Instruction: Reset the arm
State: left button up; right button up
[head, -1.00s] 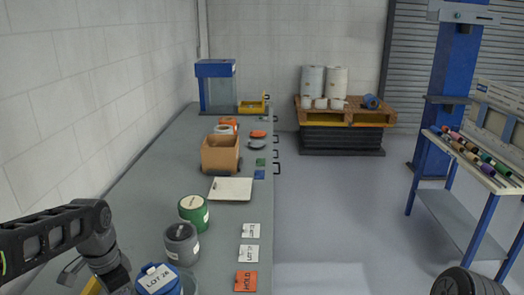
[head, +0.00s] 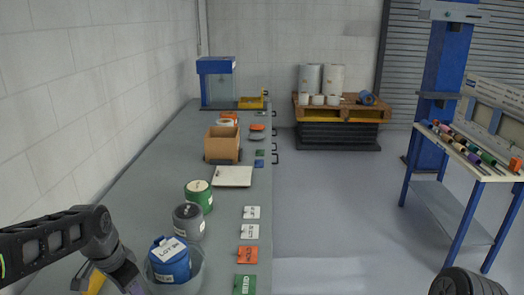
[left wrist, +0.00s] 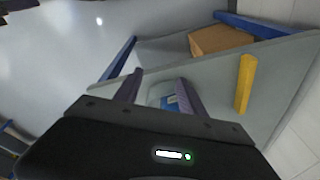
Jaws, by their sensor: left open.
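My left arm comes in from the left edge in the head view, and its gripper is mostly cut off at the bottom. In the left wrist view the left gripper (left wrist: 160,92) is open, with its two dark fingers apart and nothing held. In the head view the blue canister (head: 170,260) with a white lot label stands in a clear round tub (head: 197,277), just right of my left wrist. Part of my right arm shows at the bottom right; its gripper is out of view.
A grey canister (head: 188,222), a green canister (head: 199,196), a white board (head: 233,177) and a cardboard box (head: 222,145) stand along the bench. Cards, including an orange one (head: 248,256), line its right edge. A yellow bar (left wrist: 245,85) lies on the bench.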

pick_arm(q)
jog(key=d+f+n+t+h, duration=0.1)
jog(key=d+f+n+h, duration=0.15)
jog(key=d+f, duration=0.7)
jog(key=d+f+n+t+h, duration=0.15)
jog(key=d+f+n, duration=0.35)
jog(key=f, duration=0.7)
jog(key=s+d+f+g, duration=0.1)
jog(key=s+d+f, duration=0.3)
jog(key=s, duration=0.3)
jog(key=s+d+f+g, duration=0.1)
jog(key=s+d+f, duration=0.2)
jog(key=s, duration=0.4)
jog(key=s+d+f+g+b, duration=0.1)
jog(key=s+d+f, duration=0.3)
jog(key=s, duration=0.4)
jog(key=shift+d+f+g, duration=0.3)
jog(key=shift+f+g, duration=0.25)
jog(key=shift+f, duration=0.3)
pick_arm(e)
jog(key=shift+s+d+f, duration=0.15)
jog(key=shift+s+f, duration=0.3)
jog(key=shift+f, duration=0.3)
